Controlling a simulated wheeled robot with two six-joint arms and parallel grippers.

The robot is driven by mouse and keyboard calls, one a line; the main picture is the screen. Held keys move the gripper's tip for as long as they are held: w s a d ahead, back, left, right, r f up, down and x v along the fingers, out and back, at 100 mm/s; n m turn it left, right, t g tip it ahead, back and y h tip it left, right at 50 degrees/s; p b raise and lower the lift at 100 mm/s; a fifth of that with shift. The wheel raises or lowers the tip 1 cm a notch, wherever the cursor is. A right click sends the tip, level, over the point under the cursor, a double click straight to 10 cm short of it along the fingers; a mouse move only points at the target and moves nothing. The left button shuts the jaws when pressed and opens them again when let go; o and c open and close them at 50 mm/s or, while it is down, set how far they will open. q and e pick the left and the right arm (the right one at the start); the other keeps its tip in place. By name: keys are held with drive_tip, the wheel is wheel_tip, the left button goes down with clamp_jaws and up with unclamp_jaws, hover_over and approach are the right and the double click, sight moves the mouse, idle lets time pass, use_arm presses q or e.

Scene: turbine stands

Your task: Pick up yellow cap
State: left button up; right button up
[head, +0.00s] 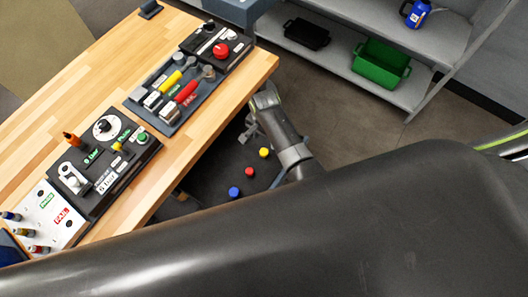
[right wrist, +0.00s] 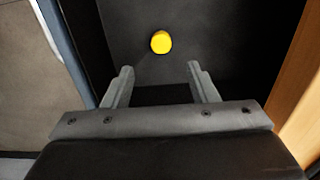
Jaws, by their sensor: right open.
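The yellow cap (head: 264,152) is a small round piece on a dark surface beside the wooden table. In the right wrist view the yellow cap (right wrist: 161,42) lies beyond my fingertips, roughly centred between them and apart from both. My right gripper (right wrist: 161,68) is open, with nothing between its fingers. In the head view its fingers are small and partly hidden by the arm. My left gripper is not in view.
A red cap (head: 250,171) and a blue cap (head: 234,191) lie near the yellow one. The wooden table (head: 190,160) with several mounted panels is at the left. A grey shelf (head: 335,75) holds a green bin (head: 380,68).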

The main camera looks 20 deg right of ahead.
hover_over(264, 152)
drive_tip(key=shift+w+d+f, duration=0.1)
drive_tip(key=shift+d+f, duration=0.05)
drive_tip(key=shift+f, duration=2.2)
wheel_tip(264, 152, down, 5)
drive_tip(key=b, duration=0.5)
drive_tip(key=shift+f, duration=0.1)
clamp_jaws()
